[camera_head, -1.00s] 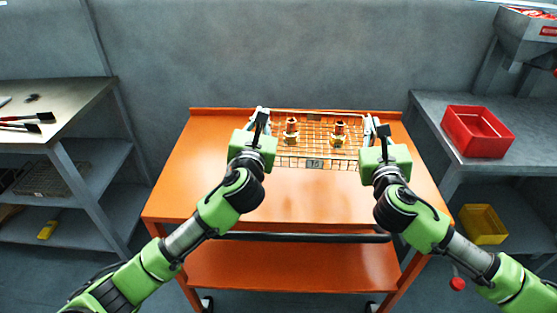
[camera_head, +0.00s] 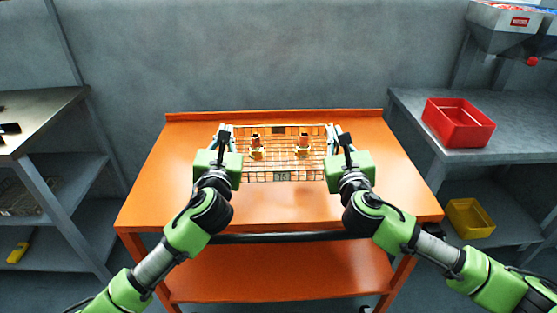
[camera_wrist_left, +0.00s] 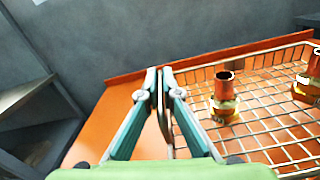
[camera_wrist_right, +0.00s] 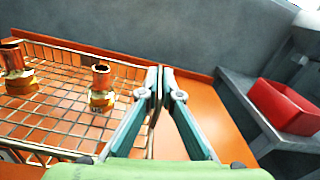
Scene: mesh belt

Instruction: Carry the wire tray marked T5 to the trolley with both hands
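The wire tray (camera_head: 278,154) is a shallow wire mesh basket with a small tag (camera_head: 283,176) on its near side, which seems to read T5. It carries two copper-and-brass fittings, one at left (camera_head: 256,147) and one at right (camera_head: 303,146), both upright. My left gripper (camera_wrist_left: 160,76) is shut on the tray's left side. My right gripper (camera_wrist_right: 160,76) is shut on its right side. The tray is level over the top of the orange trolley (camera_head: 170,190). I cannot tell whether it touches the top.
The trolley has a raised back rim (camera_head: 275,114) and a lower shelf (camera_head: 280,272). A grey bench at right bears a red bin (camera_head: 458,122), with a yellow bin (camera_head: 468,218) below. A metal table (camera_head: 40,105) stands at left. Free trolley top lies on both sides of the tray.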

